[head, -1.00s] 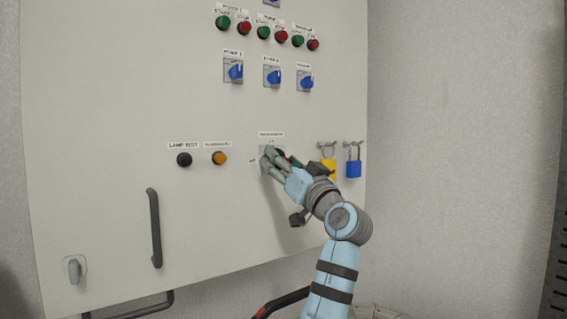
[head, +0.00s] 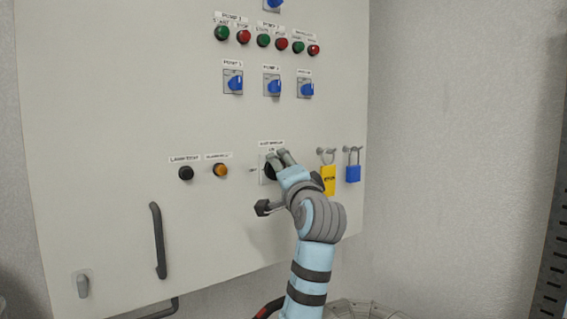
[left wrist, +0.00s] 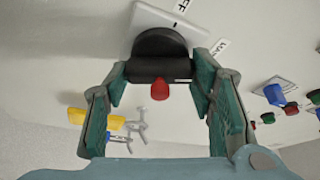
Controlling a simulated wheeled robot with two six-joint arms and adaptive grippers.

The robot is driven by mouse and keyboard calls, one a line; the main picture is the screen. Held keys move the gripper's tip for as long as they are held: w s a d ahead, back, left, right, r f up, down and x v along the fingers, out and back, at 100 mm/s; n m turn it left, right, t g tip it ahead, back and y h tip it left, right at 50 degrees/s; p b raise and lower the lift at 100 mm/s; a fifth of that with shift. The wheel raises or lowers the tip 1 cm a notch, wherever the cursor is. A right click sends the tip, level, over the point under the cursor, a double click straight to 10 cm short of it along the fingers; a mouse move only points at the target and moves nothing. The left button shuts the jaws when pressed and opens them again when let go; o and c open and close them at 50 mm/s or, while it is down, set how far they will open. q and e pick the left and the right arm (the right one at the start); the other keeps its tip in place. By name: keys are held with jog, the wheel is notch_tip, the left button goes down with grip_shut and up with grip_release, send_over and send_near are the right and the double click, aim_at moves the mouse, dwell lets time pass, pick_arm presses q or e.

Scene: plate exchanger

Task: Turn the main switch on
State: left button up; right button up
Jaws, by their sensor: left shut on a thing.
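The main switch (head: 269,170) sits on the lower middle of the grey cabinet door, with a label above it and a small mark to its left. My left gripper (head: 281,158) is at the switch and covers much of it in the head view. In the left wrist view, the black switch handle (left wrist: 158,70) with a red tip (left wrist: 160,90) lies between the two fingers of my left gripper (left wrist: 157,76), which is shut on it. The pale switch plate (left wrist: 170,24) shows behind it, with part of an OFF label. My right gripper is not in view.
A dark door handle (head: 158,240) stands out at lower left.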

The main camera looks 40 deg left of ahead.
pick_arm(q)
jog(key=m, duration=0.2)
jog(key=m+h, duration=0.1)
jog(key=m, duration=0.1)
jog(key=shift+m+g+h, duration=0.3)
jog(key=shift+m+g, duration=0.1)
dwell(0.4)
jog(key=o, duration=1.2)
jog(key=shift+c, duration=0.2)
jog(key=v, duration=1.1)
jog(key=shift+s+d, duration=0.25)
jog(key=shift+s, duration=0.05)
